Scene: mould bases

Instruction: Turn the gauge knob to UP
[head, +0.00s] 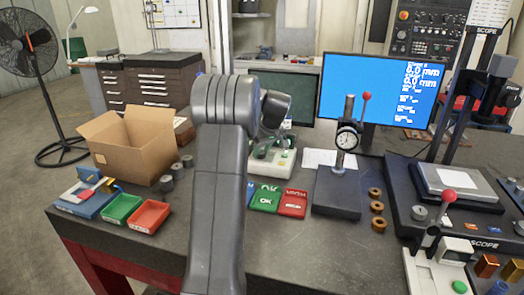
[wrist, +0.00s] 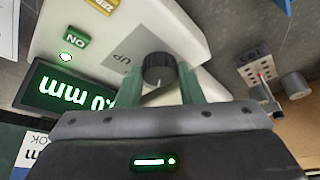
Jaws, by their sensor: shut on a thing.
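The gauge (head: 284,165) is a pale cream unit on the bench, partly hidden behind my arm in the head view. In the wrist view its body (wrist: 185,28) fills the top middle. Its round dark knob (wrist: 157,66) sits beside a grey plate marked UP (wrist: 124,50). A thin pale mark shows on the knob's lower side; its exact pointing is hard to tell. My gripper (wrist: 160,80) has one green finger on each side of the knob and is shut on it.
The gauge has a lit display (wrist: 75,90), a green ON button (wrist: 76,39) and a yellow ZERO button (wrist: 102,4). A dial stand (head: 338,190) is to the right, a cardboard box (head: 128,150) to the left.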

